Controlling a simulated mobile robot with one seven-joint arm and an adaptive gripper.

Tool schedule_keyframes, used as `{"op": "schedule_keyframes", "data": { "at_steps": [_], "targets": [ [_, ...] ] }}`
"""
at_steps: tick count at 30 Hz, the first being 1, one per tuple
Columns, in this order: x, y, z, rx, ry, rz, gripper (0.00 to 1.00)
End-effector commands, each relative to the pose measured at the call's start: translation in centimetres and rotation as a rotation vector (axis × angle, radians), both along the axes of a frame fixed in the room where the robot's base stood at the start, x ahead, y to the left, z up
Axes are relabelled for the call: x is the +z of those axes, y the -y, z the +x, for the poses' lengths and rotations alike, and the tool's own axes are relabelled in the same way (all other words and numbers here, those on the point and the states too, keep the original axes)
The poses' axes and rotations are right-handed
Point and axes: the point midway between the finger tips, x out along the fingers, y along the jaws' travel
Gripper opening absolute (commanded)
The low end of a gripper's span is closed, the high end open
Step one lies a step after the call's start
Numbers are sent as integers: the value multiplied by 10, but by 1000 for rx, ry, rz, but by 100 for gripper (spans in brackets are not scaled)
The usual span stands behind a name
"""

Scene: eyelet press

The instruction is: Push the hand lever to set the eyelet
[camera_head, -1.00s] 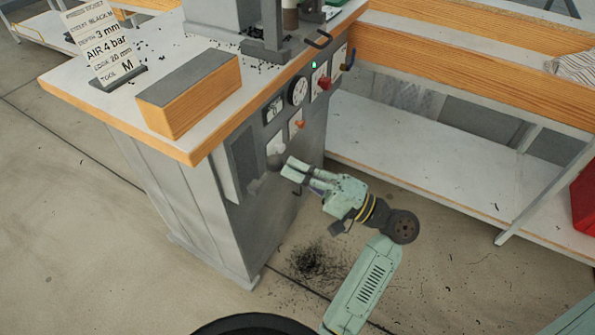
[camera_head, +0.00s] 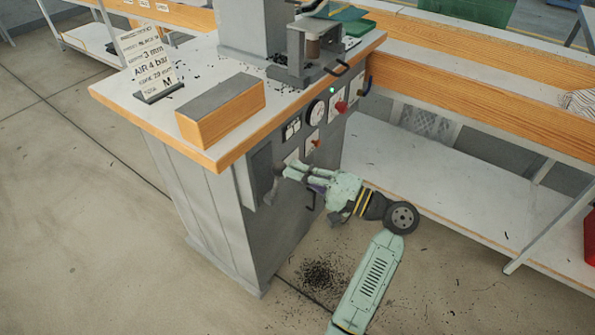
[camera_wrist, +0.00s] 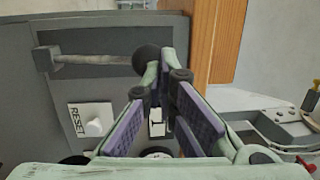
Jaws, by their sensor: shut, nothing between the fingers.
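The hand lever shows in the wrist view as a grey bar (camera_wrist: 95,60) ending in a round black knob (camera_wrist: 147,57), in front of a dark panel on the press cabinet's front. In the head view the knob (camera_head: 278,170) is small, right at my fingertips. My gripper (camera_head: 286,170) is shut and empty, with its tips at the knob. In the wrist view the fingers (camera_wrist: 163,72) partly overlap the knob; I cannot tell whether they touch it. The press head (camera_head: 313,48) stands on the table top. No eyelet can be made out.
A wooden-sided block (camera_head: 222,110) and a sign (camera_head: 148,62) stand on top. A long bench (camera_head: 455,180) is at right.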

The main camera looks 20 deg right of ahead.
Motion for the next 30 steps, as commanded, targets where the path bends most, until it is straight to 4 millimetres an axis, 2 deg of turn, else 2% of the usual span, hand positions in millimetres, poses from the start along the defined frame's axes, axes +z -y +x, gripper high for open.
{"op": "schedule_keyframes", "data": {
  "at_steps": [15, 21, 30],
  "targets": [
    [-9, 71, -66, -4, 2, 1, 0],
    [-11, 82, -77, -2, 1, 0, 0],
    [-11, 83, -78, -2, 1, 0, 0]
  ]
}}
